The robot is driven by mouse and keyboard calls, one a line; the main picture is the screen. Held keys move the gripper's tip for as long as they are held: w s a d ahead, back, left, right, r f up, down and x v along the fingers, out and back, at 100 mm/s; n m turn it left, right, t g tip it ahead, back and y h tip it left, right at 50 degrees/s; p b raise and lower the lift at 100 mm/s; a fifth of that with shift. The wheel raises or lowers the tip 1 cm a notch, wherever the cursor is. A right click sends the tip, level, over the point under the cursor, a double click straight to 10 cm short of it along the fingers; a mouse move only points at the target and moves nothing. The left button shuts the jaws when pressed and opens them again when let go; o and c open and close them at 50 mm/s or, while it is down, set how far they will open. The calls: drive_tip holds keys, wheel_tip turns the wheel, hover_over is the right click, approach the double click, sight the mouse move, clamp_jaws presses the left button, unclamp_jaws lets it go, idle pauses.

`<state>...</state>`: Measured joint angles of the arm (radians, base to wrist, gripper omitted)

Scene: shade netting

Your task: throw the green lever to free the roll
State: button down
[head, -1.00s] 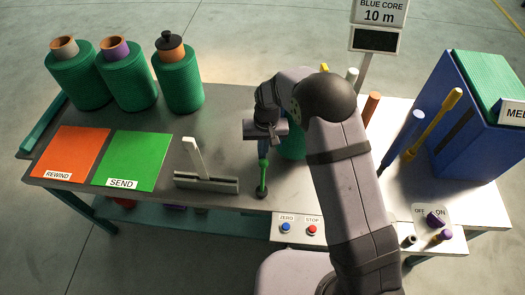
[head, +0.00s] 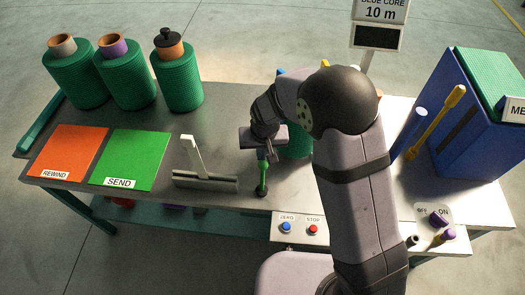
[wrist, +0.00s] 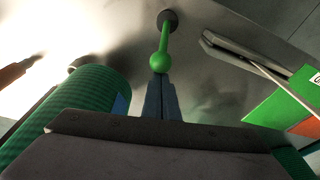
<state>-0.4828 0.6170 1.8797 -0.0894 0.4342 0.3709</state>
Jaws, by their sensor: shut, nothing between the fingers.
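The green lever (head: 262,182) stands on the table near its front edge, right of the white upright bracket. In the wrist view its round knob (wrist: 159,62) faces me and its stem runs up to a dark round base. My gripper (head: 266,155) is shut and empty, directly above the lever. In the wrist view its closed fingertips (wrist: 158,82) are at the knob; I cannot tell whether they touch it. The green roll (head: 298,143) is partly hidden behind my arm; it also shows at the left of the wrist view (wrist: 80,100).
A white bracket (head: 192,160) stands left of the lever. Orange REWIND (head: 68,152) and green SEND (head: 130,157) pads lie further left. Several green rolls stand at the back left. ZERO and STOP buttons (head: 300,228) sit at the front. A blue box (head: 465,130) is at right.

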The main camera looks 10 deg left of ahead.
sight(260, 164)
drive_tip(key=shift+s+r+t+b, duration=0.15)
drive_tip(key=shift+s+t+b, duration=0.35)
drive_tip(key=shift+s, duration=0.35)
drive_tip(key=shift+s+r+b, duration=0.15)
drive_tip(key=shift+s+b, duration=0.4)
drive_tip(key=shift+s, duration=0.25)
drive_tip(key=s+f+b, duration=0.1)
drive_tip(key=s+b, duration=0.4)
drive_tip(key=s, duration=0.4)
drive_tip(key=shift+d+f+b, duration=0.2)
drive_tip(key=shift+f+b, duration=0.05)
drive_tip(key=shift+b, duration=0.15)
drive_tip(key=shift+s, duration=0.1)
wheel_tip(260, 164, up, 9)
drive_tip(key=shift+a+f, duration=0.15)
drive_tip(key=shift+a, duration=0.05)
